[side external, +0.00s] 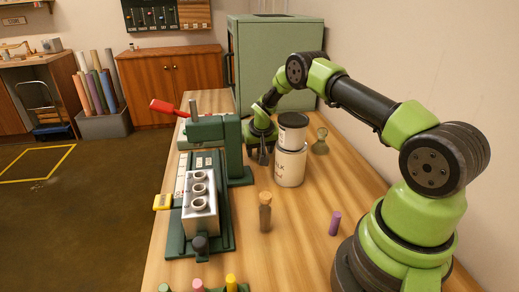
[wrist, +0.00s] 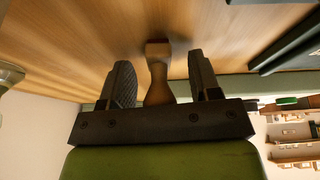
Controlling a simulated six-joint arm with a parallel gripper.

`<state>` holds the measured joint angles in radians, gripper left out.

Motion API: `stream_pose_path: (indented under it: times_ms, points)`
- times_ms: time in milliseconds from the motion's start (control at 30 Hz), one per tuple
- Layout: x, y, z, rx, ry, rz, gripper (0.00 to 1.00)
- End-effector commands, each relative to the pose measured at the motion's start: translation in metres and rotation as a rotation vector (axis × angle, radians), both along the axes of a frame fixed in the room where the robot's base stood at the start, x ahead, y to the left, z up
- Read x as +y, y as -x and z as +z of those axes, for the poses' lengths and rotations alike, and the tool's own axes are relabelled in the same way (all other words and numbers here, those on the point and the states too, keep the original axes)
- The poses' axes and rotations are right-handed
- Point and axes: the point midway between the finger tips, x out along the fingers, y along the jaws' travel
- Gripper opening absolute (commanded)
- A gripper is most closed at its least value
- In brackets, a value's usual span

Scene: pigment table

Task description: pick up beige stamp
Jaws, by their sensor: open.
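A tan-brown stamp-shaped piece (wrist: 157,70) with a narrow waist shows between my fingers in the wrist view; I take it for the beige stamp, though shadow makes its colour uncertain. My gripper (wrist: 162,82) is open, with one finger on each side of it and visible gaps. In the side view my gripper (side external: 263,156) points down just left of the cans, and I cannot make out the piece there. Another stamp-shaped piece, olive-beige (side external: 320,142), stands right of the cans. A pale rounded piece (wrist: 8,75) is cut by the wrist view's left edge.
A white can (side external: 290,168) with a dark-banded can (side external: 293,128) on top stands close right of my gripper. A green press (side external: 205,130) stands close left. A corked brown vial (side external: 265,213) and a purple stick (side external: 334,223) stand nearer the camera, with bare wood between.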

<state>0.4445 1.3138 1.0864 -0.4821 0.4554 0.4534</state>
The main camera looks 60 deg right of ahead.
Motion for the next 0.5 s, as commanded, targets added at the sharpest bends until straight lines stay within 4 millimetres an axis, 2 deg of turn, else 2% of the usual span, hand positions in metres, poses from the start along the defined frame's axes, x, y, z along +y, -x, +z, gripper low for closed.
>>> stream_pose_path:
  times_ms: [167, 367, 500]
  points:
    - [0.0, -0.0001, 0.0004, 0.0, 0.0, 0.0, 0.55]
    - [0.0001, -0.0001, 0.0005, 0.0, 0.0, 0.0, 0.09]
    - [0.0001, -0.0001, 0.0007, -0.001, 0.001, 0.0, 0.07]
